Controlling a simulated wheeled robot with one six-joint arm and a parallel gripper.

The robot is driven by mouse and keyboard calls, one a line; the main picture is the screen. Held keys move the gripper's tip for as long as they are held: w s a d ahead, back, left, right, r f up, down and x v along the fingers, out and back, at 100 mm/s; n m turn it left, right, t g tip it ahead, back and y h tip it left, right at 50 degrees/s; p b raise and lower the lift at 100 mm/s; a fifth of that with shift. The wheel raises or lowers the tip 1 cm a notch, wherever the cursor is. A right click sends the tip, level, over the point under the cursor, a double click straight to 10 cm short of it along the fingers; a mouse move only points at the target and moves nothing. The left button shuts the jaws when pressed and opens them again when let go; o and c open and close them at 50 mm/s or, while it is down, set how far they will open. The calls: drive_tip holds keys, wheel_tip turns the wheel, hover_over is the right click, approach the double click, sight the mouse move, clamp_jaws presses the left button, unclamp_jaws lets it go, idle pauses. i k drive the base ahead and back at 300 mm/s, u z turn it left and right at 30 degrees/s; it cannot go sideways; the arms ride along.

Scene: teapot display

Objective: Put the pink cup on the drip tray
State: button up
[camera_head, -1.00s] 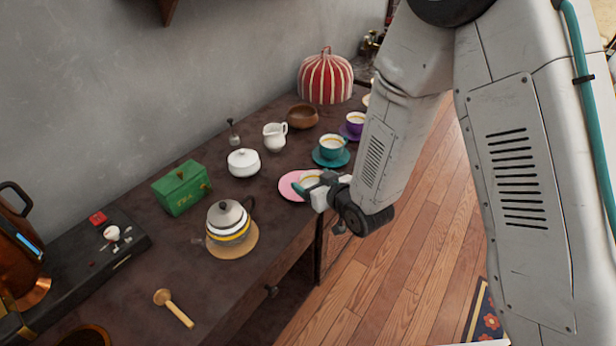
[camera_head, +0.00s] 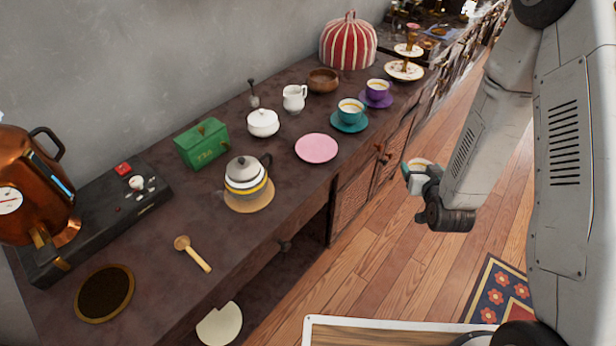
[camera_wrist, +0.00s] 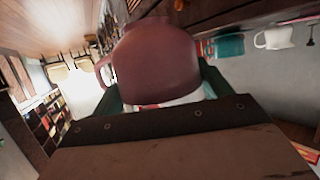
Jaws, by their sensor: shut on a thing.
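My gripper (camera_head: 416,180) is shut on the pink cup (camera_wrist: 155,62), which fills the middle of the wrist view with its handle at left. In the head view a small part of the cup (camera_head: 421,164) shows between the fingers, off the counter's front edge above the wooden floor. The pink saucer (camera_head: 317,148) lies empty on the counter. A round dark tray with a brass rim (camera_head: 104,293), which looks like the drip tray, lies bare at the counter's near left, far from my gripper.
A striped teapot (camera_head: 246,182) on a round mat, a wooden scoop (camera_head: 193,254), a green tea box (camera_head: 202,143) and a copper kettle (camera_head: 30,185) stand on the counter. Teal (camera_head: 351,110) and purple (camera_head: 377,89) cups stand farther back. Open floor lies below my gripper.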

sight(110, 286)
drive_tip(key=z, duration=1)
drive_tip(key=k, duration=1.3)
drive_tip(key=u, duration=1.75)
drive_tip(key=i, duration=0.2)
drive_tip(key=z, duration=0.05)
